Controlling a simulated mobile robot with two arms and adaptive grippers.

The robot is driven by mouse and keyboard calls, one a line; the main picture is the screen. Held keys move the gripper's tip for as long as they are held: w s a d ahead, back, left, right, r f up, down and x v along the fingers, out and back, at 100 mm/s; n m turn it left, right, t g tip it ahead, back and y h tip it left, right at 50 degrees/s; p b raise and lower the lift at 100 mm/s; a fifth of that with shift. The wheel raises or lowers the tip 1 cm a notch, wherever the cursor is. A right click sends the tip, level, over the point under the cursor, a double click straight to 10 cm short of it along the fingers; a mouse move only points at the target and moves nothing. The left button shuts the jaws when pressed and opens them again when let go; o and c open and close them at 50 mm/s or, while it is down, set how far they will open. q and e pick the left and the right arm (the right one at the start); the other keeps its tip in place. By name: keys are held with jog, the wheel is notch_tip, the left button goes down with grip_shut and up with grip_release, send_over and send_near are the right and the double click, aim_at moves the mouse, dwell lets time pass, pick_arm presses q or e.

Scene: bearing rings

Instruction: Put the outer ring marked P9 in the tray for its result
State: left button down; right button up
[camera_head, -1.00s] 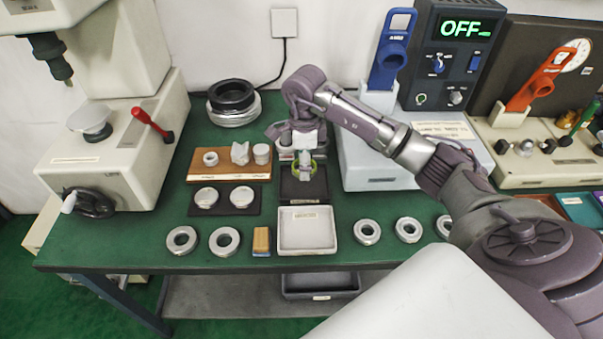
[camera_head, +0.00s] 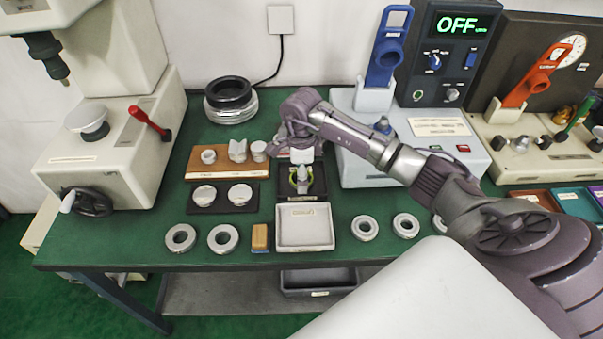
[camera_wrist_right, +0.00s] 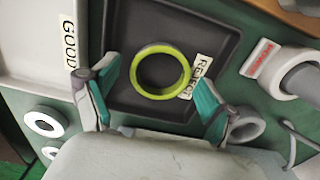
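A yellow-green ring (camera_wrist_right: 161,70) lies in the dark tray (camera_wrist_right: 215,40) labelled REJECT in the right wrist view. The dark tray also shows in the head view (camera_head: 318,190), partly hidden by my arm. No P9 mark can be read on the ring. My right gripper (camera_wrist_right: 158,80) is over this tray with its fingers spread on both sides of the ring, apart from it. It shows in the head view (camera_head: 301,180). The pale tray (camera_head: 305,239), labelled GOOD in the wrist view, stands in front and looks empty. My left gripper is out of view.
Loose steel rings lie along the front edge, such as this one (camera_head: 223,239), beside a small wooden block (camera_head: 260,238). A wooden stand (camera_head: 228,172) and a dark plate with two discs (camera_head: 222,207) are left of the tray. Instruments stand left and right.

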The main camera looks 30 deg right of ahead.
jog(key=shift+r, duration=0.55)
notch_tip(320, 180, up, 11)
jog(key=b, duration=0.1)
jog(key=shift+b, duration=0.3)
dwell(0.3)
